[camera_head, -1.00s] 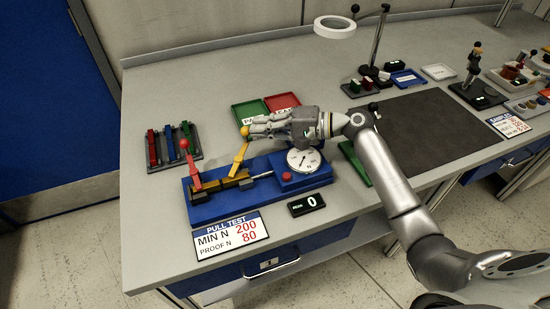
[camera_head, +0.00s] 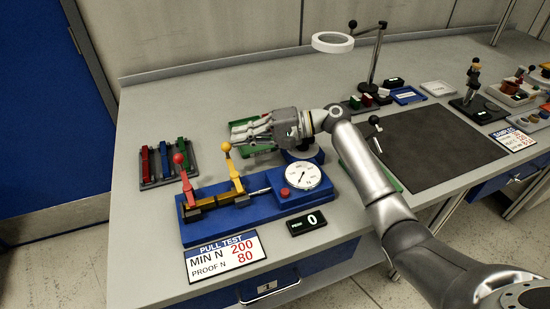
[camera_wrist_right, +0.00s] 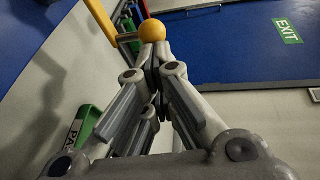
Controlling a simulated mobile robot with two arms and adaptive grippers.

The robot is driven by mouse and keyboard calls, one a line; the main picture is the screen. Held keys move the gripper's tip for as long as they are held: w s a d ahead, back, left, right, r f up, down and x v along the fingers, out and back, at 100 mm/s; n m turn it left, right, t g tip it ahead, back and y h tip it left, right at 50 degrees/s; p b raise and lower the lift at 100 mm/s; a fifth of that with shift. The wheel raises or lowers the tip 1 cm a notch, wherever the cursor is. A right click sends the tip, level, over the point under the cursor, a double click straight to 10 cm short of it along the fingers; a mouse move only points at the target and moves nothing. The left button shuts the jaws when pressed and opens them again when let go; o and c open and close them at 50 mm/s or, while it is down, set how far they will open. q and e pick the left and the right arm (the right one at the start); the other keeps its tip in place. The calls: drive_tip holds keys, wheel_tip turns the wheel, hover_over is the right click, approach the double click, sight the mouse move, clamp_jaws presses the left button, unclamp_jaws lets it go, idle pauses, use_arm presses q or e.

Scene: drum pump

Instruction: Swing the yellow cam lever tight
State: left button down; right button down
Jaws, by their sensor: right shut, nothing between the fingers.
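The yellow cam lever (camera_head: 235,170) stands on the blue pull test fixture (camera_head: 215,222), nearly upright, with a round yellow knob at its top. In the right wrist view the yellow knob (camera_wrist_right: 152,31) shows just beyond the fingertips. My right gripper (camera_head: 236,133) is shut and empty, above the bench behind the fixture, beside the knob on its right. I cannot tell whether the fingers touch the knob. A red lever (camera_head: 186,176) with a red knob stands at the fixture's left end. My left gripper is not in view.
A dial gauge (camera_head: 303,177) and a red button sit at the fixture's right end. A peak display (camera_head: 307,223) and a pull test sign (camera_head: 224,257) lie in front. A rack (camera_head: 167,165) of coloured pieces stands left.

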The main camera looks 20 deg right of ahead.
drive_tip(key=shift+a, duration=0.35)
drive_tip(key=shift+r, duration=0.15)
wheel_tip(320, 180, up, 10)
drive_tip(key=shift+d, duration=0.25)
idle(0.3)
